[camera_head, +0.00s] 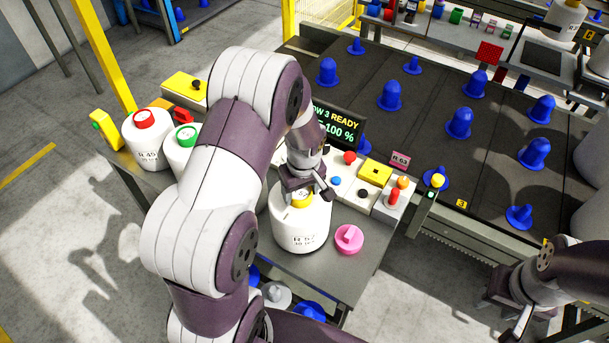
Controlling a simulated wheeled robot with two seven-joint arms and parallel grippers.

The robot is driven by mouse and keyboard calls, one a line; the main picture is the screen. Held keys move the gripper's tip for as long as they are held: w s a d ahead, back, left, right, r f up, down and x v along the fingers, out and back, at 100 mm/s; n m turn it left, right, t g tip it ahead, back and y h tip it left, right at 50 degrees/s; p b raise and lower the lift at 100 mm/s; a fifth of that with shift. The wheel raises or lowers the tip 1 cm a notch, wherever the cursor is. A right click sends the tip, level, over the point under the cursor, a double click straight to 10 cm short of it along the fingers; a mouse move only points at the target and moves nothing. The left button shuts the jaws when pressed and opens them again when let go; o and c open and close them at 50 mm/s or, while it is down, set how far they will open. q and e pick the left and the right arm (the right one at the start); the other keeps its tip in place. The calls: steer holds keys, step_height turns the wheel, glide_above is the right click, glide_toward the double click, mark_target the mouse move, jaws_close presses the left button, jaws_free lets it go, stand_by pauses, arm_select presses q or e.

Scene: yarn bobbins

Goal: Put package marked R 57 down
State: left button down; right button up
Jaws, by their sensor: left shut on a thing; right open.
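The package marked R 57 (301,232) is a white bobbin with a yellow top. It stands upright at the front of the grey metal table (342,276), and its base looks to be at or just above the table surface; I cannot tell which. My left gripper (303,196) reaches down from above and is shut on its yellow top. The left arm covers much of the table's left side. My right gripper (518,318) is at the lower right, open and empty, beyond the table's edge.
White bobbins with red (146,139) and green (182,150) tops stand at the left. A dark conveyor with blue pegs (460,122) lies behind.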

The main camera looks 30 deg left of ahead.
arm_select(q)
steer(key=shift+w+f, duration=0.15)
steer(key=shift+f, duration=0.3)
steer(key=shift+c, duration=0.9)
jaws_free()
step_height(320, 180, up, 12)
steer(key=s+d, duration=0.1)
steer(key=s+d+f+m+h, duration=0.1)
steer(key=s+d+m, duration=0.5)
steer(key=s+m, duration=0.4)
steer(key=shift+s+f+m+t, duration=0.15)
steer(key=shift+s+m+t, duration=0.15)
steer(key=shift+s, duration=0.55)
